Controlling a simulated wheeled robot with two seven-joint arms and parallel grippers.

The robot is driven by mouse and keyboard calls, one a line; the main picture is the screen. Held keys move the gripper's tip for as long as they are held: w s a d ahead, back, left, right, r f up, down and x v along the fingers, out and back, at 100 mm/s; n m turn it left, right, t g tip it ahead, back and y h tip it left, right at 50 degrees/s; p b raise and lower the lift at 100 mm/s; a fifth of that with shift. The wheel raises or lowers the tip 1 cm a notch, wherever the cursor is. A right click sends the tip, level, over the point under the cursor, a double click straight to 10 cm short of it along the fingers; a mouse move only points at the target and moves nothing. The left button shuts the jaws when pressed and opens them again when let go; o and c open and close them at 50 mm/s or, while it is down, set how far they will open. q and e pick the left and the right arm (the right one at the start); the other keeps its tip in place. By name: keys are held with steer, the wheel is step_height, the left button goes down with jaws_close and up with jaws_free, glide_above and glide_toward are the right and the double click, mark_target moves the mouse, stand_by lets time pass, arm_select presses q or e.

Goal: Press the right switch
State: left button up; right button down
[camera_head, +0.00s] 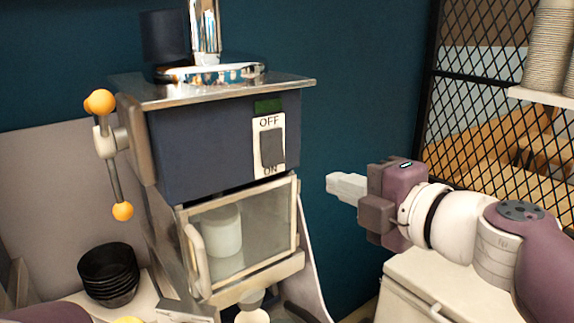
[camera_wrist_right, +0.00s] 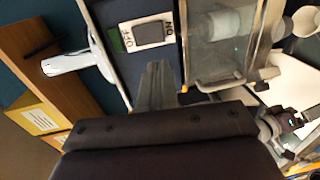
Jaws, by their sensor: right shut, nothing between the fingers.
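The switch (camera_head: 272,148) is a dark grey rocker in a white plate marked OFF above and ON below. It is on the front of the dark blue machine (camera_head: 205,150), under a small dark green display. It also shows in the right wrist view (camera_wrist_right: 149,33), turned sideways. My right gripper (camera_head: 332,184) is shut and empty, to the right of the switch and a little lower, apart from the machine. Its fingers (camera_wrist_right: 157,72) point toward the machine front in the wrist view. My left gripper (camera_wrist_right: 290,120) shows only small at the right wrist view's edge; its jaws are unclear.
A clear-fronted door (camera_head: 245,232) with a pale handle is below the switch, with a white container (camera_head: 221,230) behind it. A lever with orange knobs (camera_head: 123,211) stands at the left. Black bowls (camera_head: 108,275) are stacked lower left. Open space lies between my right gripper and the machine.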

mark_target(275, 163)
steer(key=x, duration=1.2)
steer(key=shift+w+a, duration=0.2)
steer(key=shift+w, duration=0.05)
steer(key=shift+w+a+f, duration=0.1)
steer(key=shift+w+a, duration=0.1)
steer(key=shift+w, duration=0.25)
